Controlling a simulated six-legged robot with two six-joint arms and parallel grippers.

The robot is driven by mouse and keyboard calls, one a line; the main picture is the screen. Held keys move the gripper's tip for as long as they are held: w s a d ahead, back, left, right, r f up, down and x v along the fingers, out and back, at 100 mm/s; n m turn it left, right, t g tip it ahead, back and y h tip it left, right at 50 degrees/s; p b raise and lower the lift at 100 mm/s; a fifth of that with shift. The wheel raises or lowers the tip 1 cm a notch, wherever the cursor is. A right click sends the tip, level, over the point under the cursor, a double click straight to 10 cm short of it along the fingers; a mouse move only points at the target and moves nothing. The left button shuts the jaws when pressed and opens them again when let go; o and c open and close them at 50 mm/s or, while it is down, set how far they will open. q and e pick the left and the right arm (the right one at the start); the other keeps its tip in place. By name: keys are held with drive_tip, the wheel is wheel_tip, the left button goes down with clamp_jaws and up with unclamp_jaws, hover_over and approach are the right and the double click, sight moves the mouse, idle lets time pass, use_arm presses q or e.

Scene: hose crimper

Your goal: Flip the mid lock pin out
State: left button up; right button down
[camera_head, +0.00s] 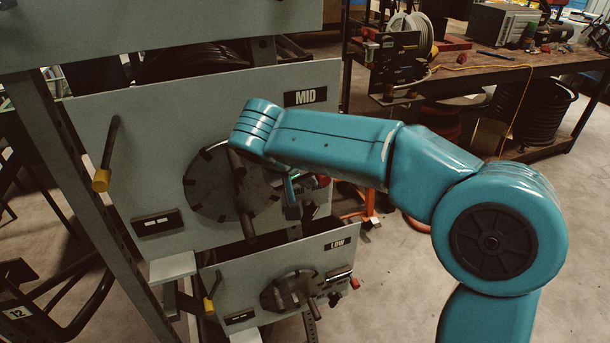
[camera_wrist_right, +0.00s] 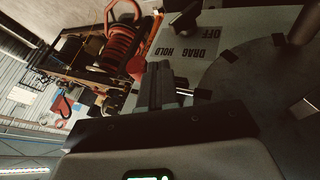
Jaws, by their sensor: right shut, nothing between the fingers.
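The MID panel (camera_head: 150,130) is a grey plate with a dark notched disc (camera_head: 205,190) and crank handle. A red tip (camera_head: 323,181) at the disc's right, partly behind my right arm, looks like part of the mid lock pin; the rest is hidden. My right gripper (camera_head: 291,197) is beside the disc's right side, pointing at the panel. In the right wrist view its dark fingers (camera_wrist_right: 154,86) are together and empty. A short metal rod with a black end (camera_wrist_right: 186,92) is just beside them; whether they touch I cannot tell. My left gripper is not in view.
A lever with a yellow grip (camera_head: 101,180) hangs on the panel's left. The LOW panel (camera_head: 255,275) sits below with its own disc and red-tipped part. A DRAG HOLD OFF label (camera_wrist_right: 188,47) shows near my fingers. A workbench (camera_head: 490,75) stands at back right.

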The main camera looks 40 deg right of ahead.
drive_tip(key=d, duration=0.1)
drive_tip(key=s+d+b, duration=0.1)
drive_tip(key=d, duration=0.1)
drive_tip(key=shift+d, duration=0.25)
drive_tip(key=shift+w+r, duration=0.1)
drive_tip(key=shift+r, duration=0.1)
